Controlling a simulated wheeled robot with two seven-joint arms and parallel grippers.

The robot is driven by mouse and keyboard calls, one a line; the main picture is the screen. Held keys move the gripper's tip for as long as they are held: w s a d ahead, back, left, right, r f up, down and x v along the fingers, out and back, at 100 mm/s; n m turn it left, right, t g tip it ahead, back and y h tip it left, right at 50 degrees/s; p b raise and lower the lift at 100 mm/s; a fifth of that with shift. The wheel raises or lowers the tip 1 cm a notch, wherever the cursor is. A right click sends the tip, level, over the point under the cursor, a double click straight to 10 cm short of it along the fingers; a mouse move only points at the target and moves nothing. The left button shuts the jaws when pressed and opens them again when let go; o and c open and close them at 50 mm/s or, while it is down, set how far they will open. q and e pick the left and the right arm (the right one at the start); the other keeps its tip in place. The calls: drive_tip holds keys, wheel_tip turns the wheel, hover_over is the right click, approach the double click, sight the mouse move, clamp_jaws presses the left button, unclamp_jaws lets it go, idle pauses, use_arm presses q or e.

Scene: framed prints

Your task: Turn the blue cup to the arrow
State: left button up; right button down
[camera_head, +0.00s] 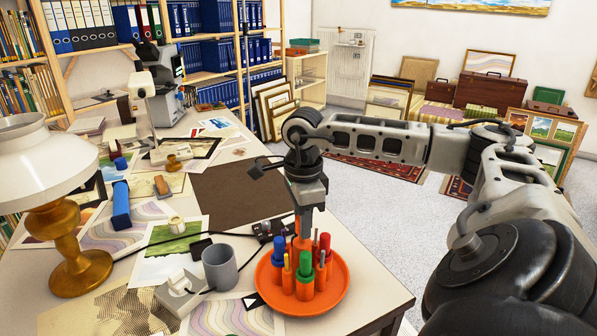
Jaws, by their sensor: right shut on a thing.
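An orange round tray (337,290) stands near the table's front right edge. It bears several small orange cups with coloured pens and bands. I cannot tell for sure which is the blue cup. A small black and white arrow mark (250,301) lies beside the tray's lower left edge. My right gripper (305,207) points down over the tray, shut on the orange middle post (297,226); its fingertips are partly hidden. My left gripper is out of view.
A grey mug (220,266) and a white plug block with a cable (182,291) stand close left of the tray. A brass lamp (68,245) is at the far left. A brown mat (240,194) lies clear behind.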

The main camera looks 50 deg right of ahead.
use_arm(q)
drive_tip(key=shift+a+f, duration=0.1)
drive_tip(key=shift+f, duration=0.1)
use_arm(e)
drive_tip(key=shift+w+r+n, duration=0.1)
drive_tip(key=shift+n, duration=1.3)
use_arm(q)
drive_tip(key=shift+b, duration=0.35)
use_arm(e)
drive_tip(key=shift+n, duration=0.6)
drive_tip(key=c, duration=1.1)
unclamp_jaws()
drive_tip(key=shift+c, duration=0.2)
use_arm(q)
drive_tip(key=p, duration=0.2)
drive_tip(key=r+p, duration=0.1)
drive_tip(key=p, duration=0.1)
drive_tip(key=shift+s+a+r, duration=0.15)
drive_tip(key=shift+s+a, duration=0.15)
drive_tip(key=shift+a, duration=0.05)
use_arm(e)
wheel_tip(320, 180, up, 16)
